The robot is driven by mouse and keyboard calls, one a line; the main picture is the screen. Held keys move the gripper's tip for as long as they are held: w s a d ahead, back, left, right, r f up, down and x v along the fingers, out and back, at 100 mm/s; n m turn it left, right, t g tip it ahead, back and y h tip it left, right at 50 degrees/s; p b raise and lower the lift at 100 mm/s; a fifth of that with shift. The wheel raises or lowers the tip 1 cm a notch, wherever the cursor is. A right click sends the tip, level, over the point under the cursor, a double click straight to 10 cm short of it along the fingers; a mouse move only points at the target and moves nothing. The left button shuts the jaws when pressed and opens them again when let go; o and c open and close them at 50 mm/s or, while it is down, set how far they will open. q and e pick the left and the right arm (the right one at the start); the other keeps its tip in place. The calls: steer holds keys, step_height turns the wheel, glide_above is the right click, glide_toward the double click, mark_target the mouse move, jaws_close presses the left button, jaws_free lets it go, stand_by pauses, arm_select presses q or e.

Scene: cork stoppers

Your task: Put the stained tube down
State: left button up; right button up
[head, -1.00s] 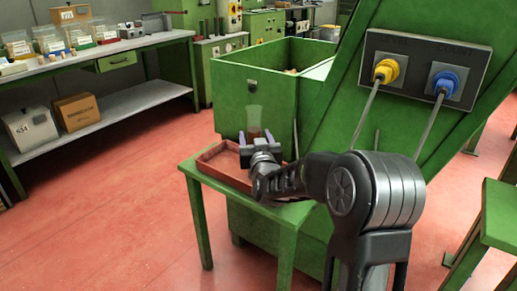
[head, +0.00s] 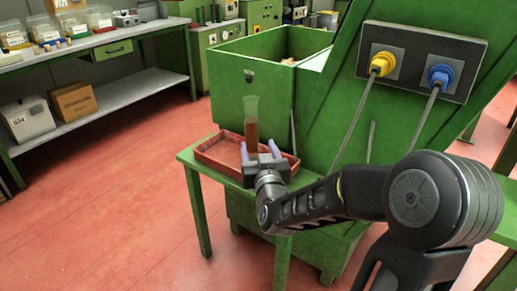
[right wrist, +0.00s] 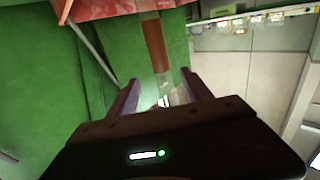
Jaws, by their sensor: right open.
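The stained tube (head: 251,130) is upright at the red tray (head: 213,160), with a clear upper end and brown below. Its lowest part is hidden behind my right gripper in the head view. My right gripper (head: 260,152) is open in front of the tube, with its two purple-grey fingers apart. In the right wrist view the tube (right wrist: 155,42) lies beyond and between the spread fingers of the right gripper (right wrist: 160,90), its clear end nearer to me. I cannot tell whether a finger touches it. My left gripper is out of view.
The tray lies on a small green table (head: 197,172). A green bin (head: 255,85) and a sloped green panel with yellow (head: 382,63) and blue (head: 440,76) knobs stand close behind and right. The red floor to the left is clear.

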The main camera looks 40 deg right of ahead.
stand_by(0.6)
steer(key=a+f+n+g+y, duration=0.1)
steer(key=a+f+g+y, duration=0.1)
steer(key=a+f, duration=0.5)
steer(key=a+f+n+g+y, duration=0.1)
steer(key=a+f+y, duration=0.25)
steer(key=f, duration=0.65)
steer(key=a+f+n+g+y, duration=0.1)
steer(key=a+f+g+y, duration=0.1)
steer(key=a+f, duration=0.55)
steer(key=s+a+f+g+y, duration=0.2)
steer(key=s+a+f+g, duration=0.3)
steer(key=s+a+f, duration=0.3)
steer(key=s+a+f+g+y, duration=0.2)
steer(key=s+a+f+g, duration=0.2)
steer(key=s+a+f, duration=0.5)
steer(key=s+f, duration=0.4)
steer(key=s, duration=0.3)
steer(key=shift+s+a+n+g+y, duration=0.2)
steer(key=shift+n+g+y, duration=0.1)
steer(key=shift+g+y, duration=0.1)
steer(key=shift+r, duration=0.1)
